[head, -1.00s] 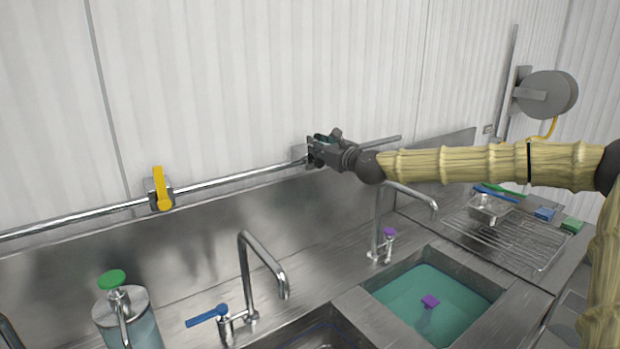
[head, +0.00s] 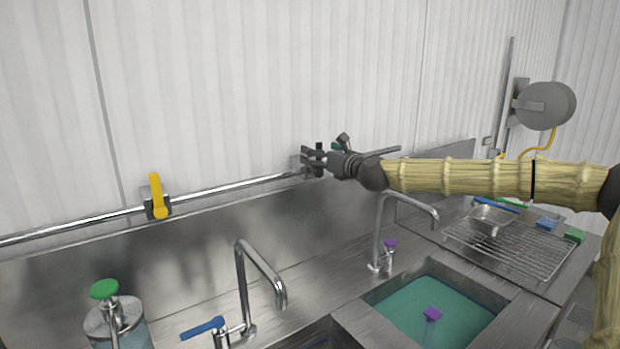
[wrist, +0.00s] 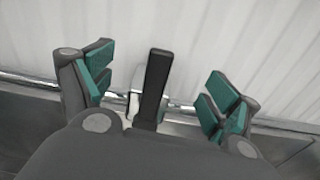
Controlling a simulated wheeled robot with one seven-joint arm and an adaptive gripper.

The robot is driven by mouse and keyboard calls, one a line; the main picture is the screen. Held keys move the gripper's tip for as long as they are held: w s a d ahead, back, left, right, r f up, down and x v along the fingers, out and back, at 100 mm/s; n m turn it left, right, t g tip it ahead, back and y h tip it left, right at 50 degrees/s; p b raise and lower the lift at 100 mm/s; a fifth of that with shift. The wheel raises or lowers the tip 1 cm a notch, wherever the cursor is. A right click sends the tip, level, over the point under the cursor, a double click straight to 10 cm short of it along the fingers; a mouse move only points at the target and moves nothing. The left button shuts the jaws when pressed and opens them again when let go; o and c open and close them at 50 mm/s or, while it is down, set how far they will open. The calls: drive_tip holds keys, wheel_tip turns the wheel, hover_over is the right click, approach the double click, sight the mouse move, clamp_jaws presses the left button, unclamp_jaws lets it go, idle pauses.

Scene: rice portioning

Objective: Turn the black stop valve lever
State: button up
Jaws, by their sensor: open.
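The black stop valve lever (wrist: 154,88) stands upright between my open fingers in the wrist view, with a gap on either side. It also shows in the head view (head: 319,150) as a short dark upright piece at the pipe, partly hidden by my gripper. My gripper (wrist: 160,96) has green finger pads, spread wide on both sides of the lever. In the head view my gripper (head: 316,160) is at the pipe from the right. The wrist view does not show the pads touching the lever.
A metal pipe (head: 235,187) runs along the white wall. A yellow valve lever (head: 156,194) sits on it at left. Below are a tap with a blue handle (head: 203,327), a tap with a purple knob (head: 390,243), and a green-water sink (head: 400,312). A wire rack (head: 500,245) lies right.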

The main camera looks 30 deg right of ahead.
drive_tip(key=shift+a, duration=0.15)
drive_tip(key=s+d+p, duration=0.1)
drive_tip(key=s+p, duration=0.2)
drive_tip(key=s, duration=0.5)
drive_tip(key=shift+d+p, duration=0.25)
drive_tip(key=shift+p, duration=0.1)
drive_tip(key=shift+r, duration=0.1)
idle(0.5)
